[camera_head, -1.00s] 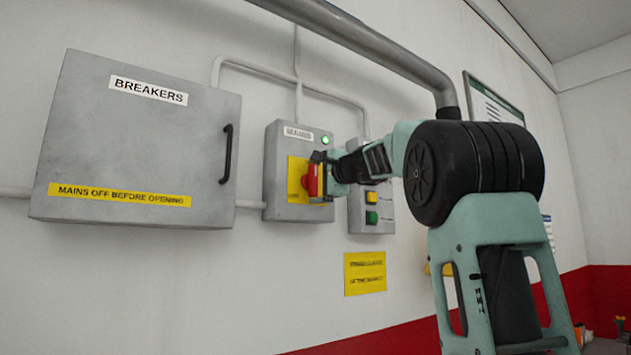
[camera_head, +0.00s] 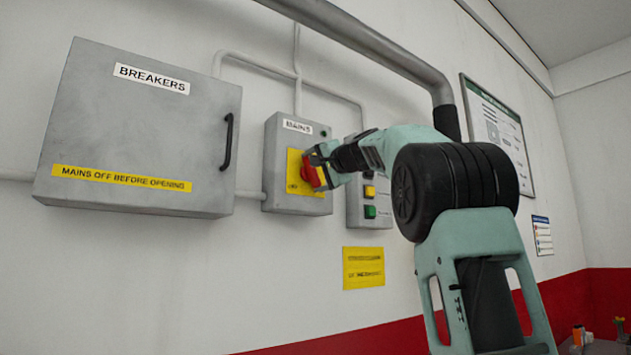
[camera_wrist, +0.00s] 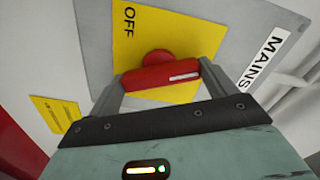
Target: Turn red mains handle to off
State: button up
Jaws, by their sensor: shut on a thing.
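The red mains handle (camera_head: 310,172) is on the yellow plate (camera_head: 294,184) of the grey MAINS box (camera_head: 277,158). The handle is tilted in the head view. My gripper (camera_head: 316,168) is shut on the handle, and my arm comes in from the right. In the wrist view the red handle (camera_wrist: 160,76) lies across between the two fingers, with a white stripe on one end. The word OFF (camera_wrist: 127,22) is on the yellow plate in that view. The lamp (camera_head: 323,133) at the top right of the box is dark.
The grey breakers cabinet (camera_head: 120,120) with a black handle is shut at the left. A small box with yellow and green buttons (camera_head: 370,211) is just right of the MAINS box, partly behind my arm. A thick pipe (camera_head: 380,55) runs above.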

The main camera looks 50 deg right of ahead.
jog(key=n+b, duration=0.1)
jog(key=n, duration=0.2)
jog(key=n+b, duration=0.2)
jog(key=n, duration=0.1)
jog(key=shift+f+n, duration=0.2)
jog(key=shift+n, duration=0.1)
jog(key=n+b, duration=0.2)
jog(key=n, duration=0.2)
jog(key=shift+n, duration=1.2)
jog(key=shift+r, duration=0.1)
jog(key=o, duration=0.9)
jog(key=shift+c, duration=0.2)
jog(key=shift+s+b, duration=0.15)
jog(key=shift+b, duration=0.15)
jog(key=b+v, duration=0.5)
jog(key=v, duration=1.2)
jog(key=shift+d, duration=0.1)
